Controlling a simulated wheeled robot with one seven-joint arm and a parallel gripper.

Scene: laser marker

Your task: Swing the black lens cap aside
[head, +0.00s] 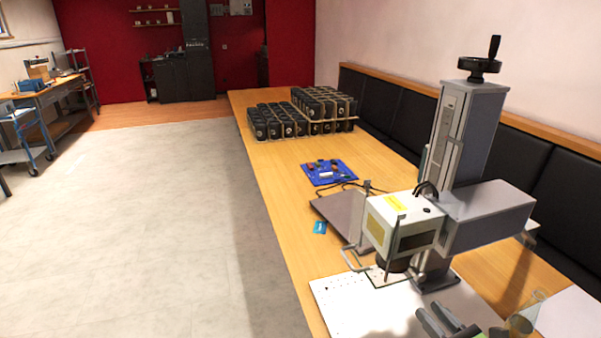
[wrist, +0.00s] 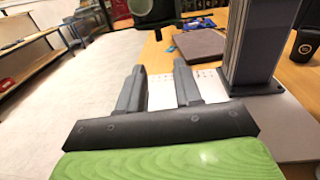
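The laser marker (head: 405,222) stands on the table with its grey column behind its white head. The black lens cap (head: 392,264) appears as a dark round part under the head; whether it is fully shut over the lens cannot be told. In the wrist view a dark round part (wrist: 155,12), apparently this cap, is cut off by the top edge, beyond my fingertips. My gripper (head: 430,309) is at the lower right of the head view, in front of the marker. In the wrist view my gripper (wrist: 159,67) is open and empty, apart from the cap.
A white perforated base plate (head: 345,303) lies below the marker head. Thin metal rods stand beside the head. A dark flat plate (head: 340,208), a blue tray (head: 329,172) and crates of black items (head: 322,110) lie farther back. The floor at left is clear.

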